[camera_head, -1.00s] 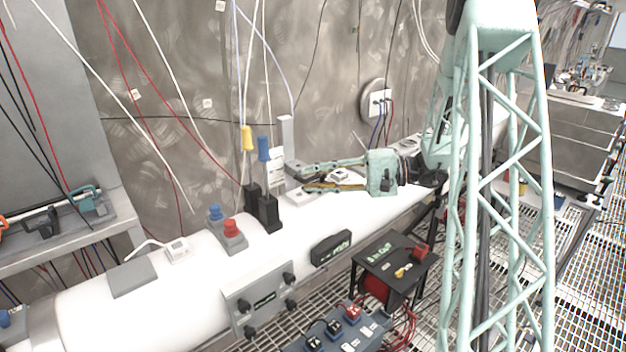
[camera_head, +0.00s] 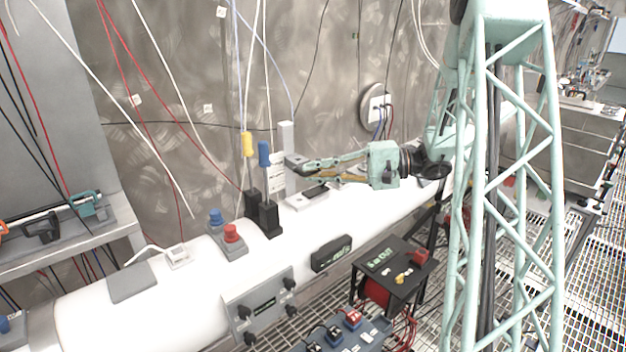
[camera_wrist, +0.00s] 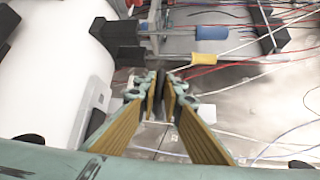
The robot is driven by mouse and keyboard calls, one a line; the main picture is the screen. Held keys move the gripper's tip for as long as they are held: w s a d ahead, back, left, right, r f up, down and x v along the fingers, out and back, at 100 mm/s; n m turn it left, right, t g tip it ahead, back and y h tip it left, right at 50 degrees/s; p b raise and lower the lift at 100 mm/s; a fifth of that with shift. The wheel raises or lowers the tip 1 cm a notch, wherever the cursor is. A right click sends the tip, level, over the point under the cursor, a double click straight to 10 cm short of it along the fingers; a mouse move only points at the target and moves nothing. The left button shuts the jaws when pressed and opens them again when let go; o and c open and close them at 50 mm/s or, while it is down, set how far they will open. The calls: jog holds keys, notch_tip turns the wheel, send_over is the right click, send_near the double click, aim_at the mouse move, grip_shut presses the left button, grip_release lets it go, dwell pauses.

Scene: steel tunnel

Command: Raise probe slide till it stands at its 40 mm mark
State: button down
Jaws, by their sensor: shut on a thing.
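The probe slide has a pale grey upright post (camera_head: 287,142) on top of the white pipe, with a white marked plate (camera_head: 277,177) beside it. My gripper (camera_head: 294,166) reaches in from the right, level, at the post. Its fingers are shut on a small dark part of the slide, largely hidden by the fingertips. In the wrist view my gripper (camera_wrist: 163,92) has its two ribbed fingers close together around a thin dark piece (camera_wrist: 160,94). The scale marks are too small to read, so I cannot tell the slide's height.
Left of the post stand a blue-handled lever (camera_head: 264,155) and a yellow-handled lever (camera_head: 247,145) on black bases. Red (camera_head: 231,232) and blue (camera_head: 215,215) buttons sit further left on the white pipe (camera_head: 190,285). Cables hang along the wall behind.

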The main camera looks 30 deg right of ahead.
jog(key=shift+r, duration=0.3)
jog(key=c, duration=2.8)
grip_release()
jog(key=shift+f, duration=0.1)
jog(key=shift+d, duration=0.1)
jog(key=shift+v, duration=5.95)
